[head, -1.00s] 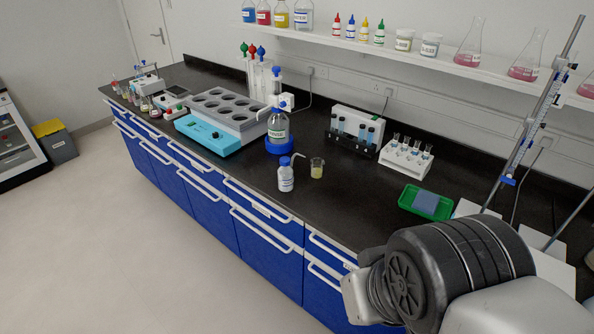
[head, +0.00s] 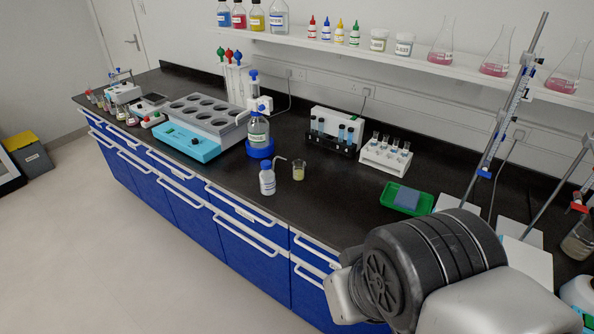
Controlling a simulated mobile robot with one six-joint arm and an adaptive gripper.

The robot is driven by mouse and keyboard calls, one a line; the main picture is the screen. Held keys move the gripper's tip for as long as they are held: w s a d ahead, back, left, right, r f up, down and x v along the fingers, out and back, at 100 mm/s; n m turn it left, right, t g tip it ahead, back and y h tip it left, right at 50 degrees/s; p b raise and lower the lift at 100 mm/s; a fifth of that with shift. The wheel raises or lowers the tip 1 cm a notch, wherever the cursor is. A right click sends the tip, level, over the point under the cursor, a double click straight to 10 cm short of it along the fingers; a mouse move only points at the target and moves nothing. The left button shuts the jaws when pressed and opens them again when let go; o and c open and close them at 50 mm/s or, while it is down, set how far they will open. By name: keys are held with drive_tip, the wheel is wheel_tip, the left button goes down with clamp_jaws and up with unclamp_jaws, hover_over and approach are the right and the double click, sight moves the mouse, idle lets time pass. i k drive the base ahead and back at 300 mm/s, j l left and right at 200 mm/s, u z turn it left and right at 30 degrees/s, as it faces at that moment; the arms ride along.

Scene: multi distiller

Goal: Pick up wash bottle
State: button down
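The wash bottle (head: 267,181) is a small white bottle with a blue cap and a bent spout pointing right. It stands upright on the black bench top, near the front edge. A small beaker (head: 298,171) with yellowish liquid stands just right of it, under or beside the spout tip. My arm shows at the lower right, apart from the bottle. The fingers of my gripper are not visible.
A larger bottle with a dispenser (head: 258,132) stands behind the wash bottle, beside the multi-well heater (head: 190,147). A green tray (head: 425,204), a white tube rack (head: 386,157) and a burette stand (head: 497,125) are to the right.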

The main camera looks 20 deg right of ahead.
sight(266, 179)
drive_tip(key=i+l+u, duration=0.1)
drive_tip(key=i+u, duration=0.25)
drive_tip(key=i+l+u, duration=0.35)
drive_tip(key=i, duration=0.15)
drive_tip(key=i+l+u, duration=0.35)
drive_tip(key=j, duration=0.1)
